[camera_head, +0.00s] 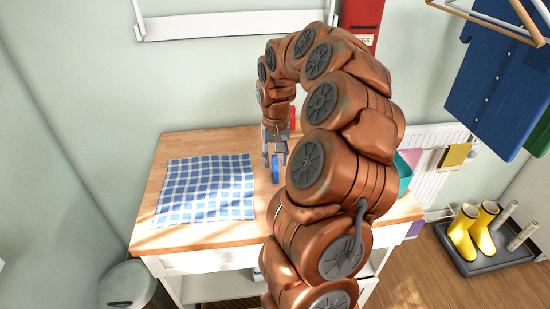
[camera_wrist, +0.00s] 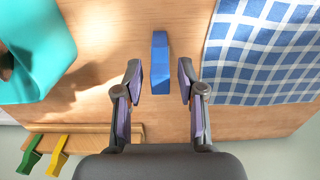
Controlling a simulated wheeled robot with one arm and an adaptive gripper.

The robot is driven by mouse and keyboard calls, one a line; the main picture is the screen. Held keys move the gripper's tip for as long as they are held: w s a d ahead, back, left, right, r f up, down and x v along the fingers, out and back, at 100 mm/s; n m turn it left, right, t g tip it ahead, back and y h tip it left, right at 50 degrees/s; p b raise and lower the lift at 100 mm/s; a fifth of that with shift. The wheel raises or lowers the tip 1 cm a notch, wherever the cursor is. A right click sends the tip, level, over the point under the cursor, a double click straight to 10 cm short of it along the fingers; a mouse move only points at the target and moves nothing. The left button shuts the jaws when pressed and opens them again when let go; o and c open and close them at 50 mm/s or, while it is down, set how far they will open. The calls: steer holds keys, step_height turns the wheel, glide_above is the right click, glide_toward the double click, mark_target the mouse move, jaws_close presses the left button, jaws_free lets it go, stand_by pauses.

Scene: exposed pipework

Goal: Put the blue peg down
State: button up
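The blue peg (camera_wrist: 160,62) is upright in the wrist picture, between my two fingertips. My gripper (camera_wrist: 160,80) is open, with a narrow gap on each side of the peg. In the head view the blue peg (camera_head: 275,168) shows between the fingers of my gripper (camera_head: 275,158), low over the wooden table (camera_head: 180,148). The peg appears to rest on the tabletop, though its contact with the wood is not clear.
A blue-and-white checked cloth (camera_head: 205,188) lies left of my gripper. A teal container (camera_wrist: 35,50) stands on the other side and is mostly behind my arm in the head view. A wooden strip (camera_wrist: 100,128) with green (camera_wrist: 31,155) and yellow (camera_wrist: 58,157) pegs is near the table edge.

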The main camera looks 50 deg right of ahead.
steer(key=shift+r, duration=0.15)
steer(key=shift+w+d+r, duration=0.1)
steer(key=shift+r, duration=0.45)
step_height(320, 180, up, 11)
steer(key=b, duration=0.3)
steer(key=s+a+n, duration=0.1)
steer(key=a+n, duration=0.2)
steer(key=a, duration=0.9)
steer(key=s+a+f+n, duration=0.2)
steer(key=s+a, duration=0.4)
steer(key=a, duration=0.3)
steer(key=s+a+f+n+g, duration=0.1)
steer(key=s+a+f, duration=0.3)
steer(key=s, duration=0.4)
steer(key=s+a+f+n, duration=0.1)
steer(key=s+a+f, duration=0.4)
steer(key=s, duration=0.3)
steer(key=shift+s+a+f+g, duration=0.15)
steer(key=shift+s+a+g, duration=0.1)
steer(key=shift+s+g, duration=0.15)
